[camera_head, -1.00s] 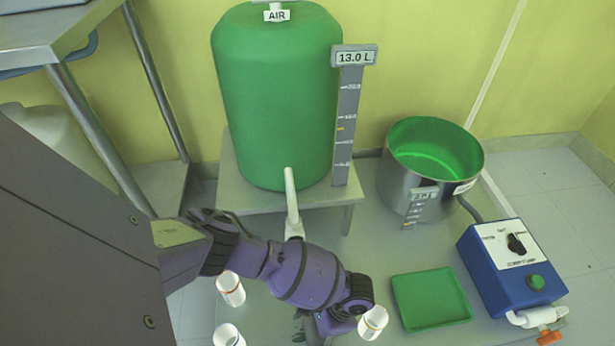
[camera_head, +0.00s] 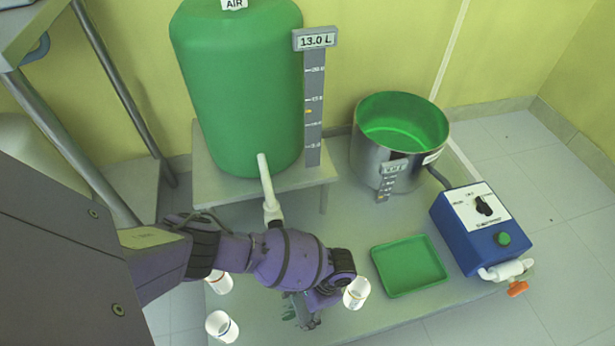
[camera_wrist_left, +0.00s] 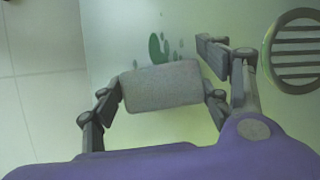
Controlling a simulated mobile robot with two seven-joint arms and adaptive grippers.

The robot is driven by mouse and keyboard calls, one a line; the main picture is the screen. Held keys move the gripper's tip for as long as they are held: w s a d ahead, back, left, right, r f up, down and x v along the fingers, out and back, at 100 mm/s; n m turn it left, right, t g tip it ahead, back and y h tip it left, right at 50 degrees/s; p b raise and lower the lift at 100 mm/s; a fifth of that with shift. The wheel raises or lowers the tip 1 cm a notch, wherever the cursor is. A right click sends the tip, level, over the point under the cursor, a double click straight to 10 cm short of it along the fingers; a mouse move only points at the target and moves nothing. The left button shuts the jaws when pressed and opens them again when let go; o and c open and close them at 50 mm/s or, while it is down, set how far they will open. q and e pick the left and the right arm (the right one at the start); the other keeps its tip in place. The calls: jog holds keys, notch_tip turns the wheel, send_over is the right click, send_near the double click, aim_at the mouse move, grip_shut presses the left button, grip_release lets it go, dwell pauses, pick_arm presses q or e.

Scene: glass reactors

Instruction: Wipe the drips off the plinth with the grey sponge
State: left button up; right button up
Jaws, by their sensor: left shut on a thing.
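The grey sponge (camera_wrist_left: 162,85) is a rounded block between the fingers of my left gripper (camera_wrist_left: 160,92) in the left wrist view. The gripper is shut on it. The plinth (camera_head: 385,228) is a pale grey slab. Green drips (camera_wrist_left: 158,46) lie on it just beyond the sponge; a few green marks (camera_head: 288,312) also show beside the gripper in the head view. There my left gripper (camera_head: 308,318) hangs low over the near part of the plinth, and the sponge is hidden. I cannot tell whether the sponge touches the surface. My right gripper is in neither view.
White cups (camera_head: 356,293) stand close around my left gripper. A green tray (camera_head: 408,265) and a blue control box (camera_head: 482,232) are to the right. A green tank (camera_head: 238,90) on a stand and a steel pot (camera_head: 372,160) are behind. A round slotted disc (camera_wrist_left: 295,52) is at right.

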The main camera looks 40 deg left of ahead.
aim_at(266, 319)
pick_arm(q)
jog(key=shift+s+a+p, duration=0.85)
jog(key=shift+s+a, duration=0.25)
jog(key=shift+s, duration=0.15)
jog(key=shift+s+a+p, duration=0.5)
jog(key=shift+s+a, duration=0.25)
jog(key=shift+s, duration=0.1)
jog(key=shift+s+a+r+p, duration=0.1)
jog(key=shift+s+a+p, duration=0.6)
jog(key=shift+s+a, duration=0.45)
jog(key=shift+s, duration=0.15)
jog(key=shift+a, duration=0.1)
jog(key=shift+w+f, duration=0.15)
jog(key=shift+f, duration=0.1)
jog(key=shift+w+d, duration=0.45)
jog(key=shift+w, duration=0.1)
jog(key=shift+w+d+r+b, duration=0.1)
jog(key=shift+w+d+b, duration=0.25)
jog(key=shift+w+d, duration=0.85)
jog(key=shift+w+d+r+b, duration=0.1)
jog(key=shift+w+d+b, duration=0.2)
jog(key=shift+w+d, duration=0.9)
